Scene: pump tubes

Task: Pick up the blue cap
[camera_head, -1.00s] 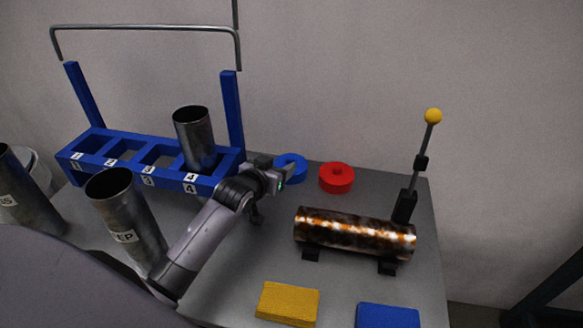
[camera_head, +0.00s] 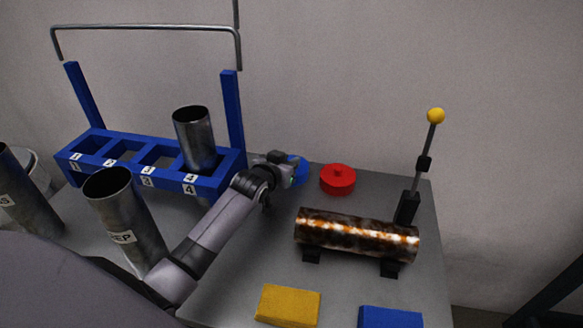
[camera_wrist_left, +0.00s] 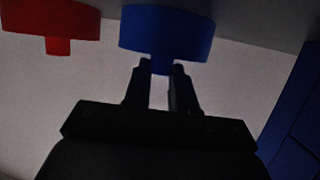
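The blue cap (camera_head: 301,171) is on the table near its back edge, partly hidden by my left gripper (camera_head: 285,166) in the head view. In the left wrist view the blue cap (camera_wrist_left: 166,34) is a blue disc with a short knob pointing down the picture. My left gripper's fingertips (camera_wrist_left: 160,68) are on either side of that knob, with a narrow gap between the fingers. I cannot tell whether they press on the knob. My right gripper is not in view.
A red cap (camera_head: 337,179) sits right of the blue one. A rusty tube (camera_head: 356,235) lies on black supports beside a yellow-knobbed lever (camera_head: 424,164). A blue rack (camera_head: 135,180) holds a metal tube (camera_head: 195,138). Yellow (camera_head: 288,305) and blue (camera_head: 390,317) blocks lie in front.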

